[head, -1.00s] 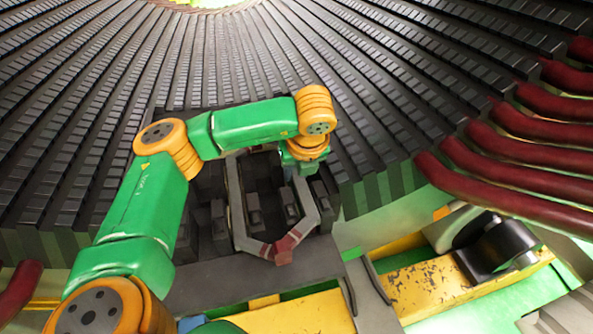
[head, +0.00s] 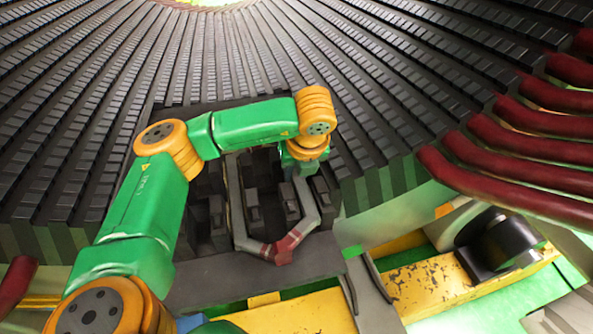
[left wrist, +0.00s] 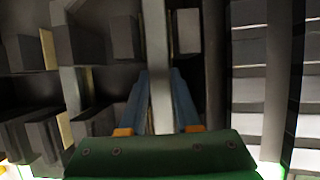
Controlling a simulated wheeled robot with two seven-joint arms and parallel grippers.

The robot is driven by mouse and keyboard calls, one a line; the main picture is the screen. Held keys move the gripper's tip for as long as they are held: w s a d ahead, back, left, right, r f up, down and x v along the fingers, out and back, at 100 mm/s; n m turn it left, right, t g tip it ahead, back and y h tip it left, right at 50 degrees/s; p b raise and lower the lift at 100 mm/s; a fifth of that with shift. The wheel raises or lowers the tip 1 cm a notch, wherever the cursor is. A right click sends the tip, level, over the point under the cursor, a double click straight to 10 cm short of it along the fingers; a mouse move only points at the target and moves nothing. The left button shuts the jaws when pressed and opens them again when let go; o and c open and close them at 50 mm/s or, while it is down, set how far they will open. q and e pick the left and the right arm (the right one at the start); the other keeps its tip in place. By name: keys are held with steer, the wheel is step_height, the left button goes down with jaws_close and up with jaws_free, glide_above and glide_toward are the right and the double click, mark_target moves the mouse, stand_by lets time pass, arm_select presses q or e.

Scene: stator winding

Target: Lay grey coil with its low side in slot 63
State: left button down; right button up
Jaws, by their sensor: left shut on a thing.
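The grey coil (head: 240,212) is an open loop with two long legs and a dark red bent end (head: 283,247) toward me. It lies over a dark recessed area in front of the slotted stator (head: 80,120). My left gripper (head: 306,168) is at its right leg, mostly hidden under my orange wrist. In the left wrist view the blue-grey fingers (left wrist: 159,85) are shut on both sides of a pale grey coil leg (left wrist: 157,40). The far ends of the coil are hidden behind my arm. I cannot read any slot number. My right gripper is out of view.
Several dark red coils (head: 520,180) stick out from the stator at the right, and another (head: 15,282) at the lower left. A dark plate edge (head: 215,280) runs in front of the recess. A yellow beam (head: 430,288) and a black roller-like part (head: 510,242) stand at lower right.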

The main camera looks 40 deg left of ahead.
arm_select(q)
steer(key=c, duration=0.5)
jaws_free()
steer(key=shift+c, duration=0.2)
steer(key=shift+r+p, duration=0.45)
steer(key=shift+r, duration=0.35)
step_height(320, 180, up, 8)
steer(key=p, duration=0.5)
steer(key=shift+f+p, duration=0.1)
steer(key=shift+p, duration=0.25)
steer(key=shift+f, duration=0.15)
